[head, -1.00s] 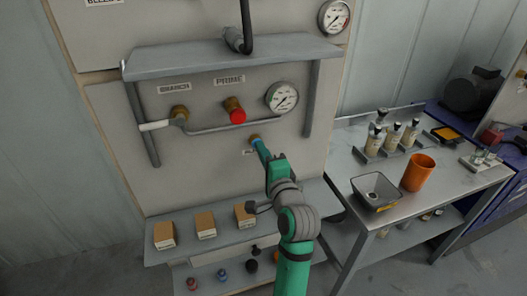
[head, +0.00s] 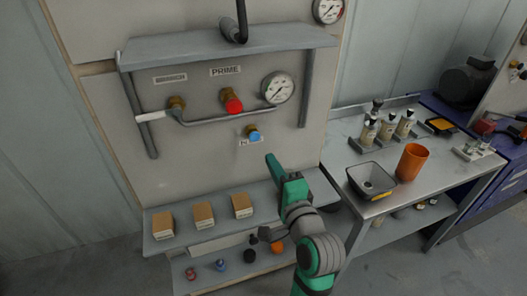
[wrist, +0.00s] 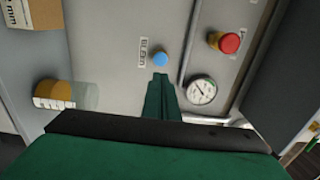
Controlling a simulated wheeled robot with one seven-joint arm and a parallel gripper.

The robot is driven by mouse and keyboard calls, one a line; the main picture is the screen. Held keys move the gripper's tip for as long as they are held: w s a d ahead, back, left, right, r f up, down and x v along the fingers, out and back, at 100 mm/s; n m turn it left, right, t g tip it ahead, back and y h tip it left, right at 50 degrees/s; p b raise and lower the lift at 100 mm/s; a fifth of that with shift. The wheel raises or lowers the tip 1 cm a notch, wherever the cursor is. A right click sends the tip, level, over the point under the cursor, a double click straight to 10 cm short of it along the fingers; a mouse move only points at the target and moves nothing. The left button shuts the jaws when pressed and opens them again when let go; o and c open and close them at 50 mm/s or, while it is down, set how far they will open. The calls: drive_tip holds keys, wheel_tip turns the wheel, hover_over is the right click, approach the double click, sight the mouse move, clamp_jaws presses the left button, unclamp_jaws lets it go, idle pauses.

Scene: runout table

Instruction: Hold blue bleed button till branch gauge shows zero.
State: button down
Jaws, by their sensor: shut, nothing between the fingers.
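The blue bleed button (head: 253,134) sits on the panel under the pipe, beside a small label. It also shows in the wrist view (wrist: 161,59), just beyond my fingertips. My gripper (head: 270,158) is shut and empty, below and right of the button in the head view and apart from it. Its closed green fingers also show in the wrist view (wrist: 160,77). The white round gauge (head: 278,88) is at the right end of the pipe, and it appears in the wrist view (wrist: 202,90). Its needle is too small to read surely.
A red PRIME knob (head: 232,104) is above the blue button. A white-handled BRANCH valve (head: 152,116) is at left. A grey shelf (head: 220,50) overhangs them. Small boxes (head: 203,215) stand on the lower shelf. A side bench holds a tray (head: 372,181) and orange cup (head: 411,162).

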drive_tip(key=v, duration=0.3)
drive_tip(key=shift+s+a, duration=0.1)
drive_tip(key=shift+s, duration=0.15)
drive_tip(key=s+f+n+h, duration=0.1)
drive_tip(key=s+f+h, duration=0.1)
drive_tip(key=s+f, duration=0.45)
drive_tip(key=s+f+n+g+h, duration=0.1)
drive_tip(key=s+f+n+h, duration=0.15)
drive_tip(key=f, duration=0.65)
drive_tip(key=s+f+h, duration=0.1)
drive_tip(key=s+f, duration=0.4)
drive_tip(key=f, duration=0.3)
drive_tip(key=s+a+f+n, duration=0.1)
drive_tip(key=s+n, duration=0.4)
drive_tip(key=s, duration=0.6)
drive_tip(key=s+a+f+n+g, duration=0.1)
drive_tip(key=s+n, duration=0.5)
drive_tip(key=s, duration=0.6)
drive_tip(key=shift+s+a+f, duration=0.25)
drive_tip(key=shift+a+f, duration=0.45)
drive_tip(key=shift+a, duration=0.25)
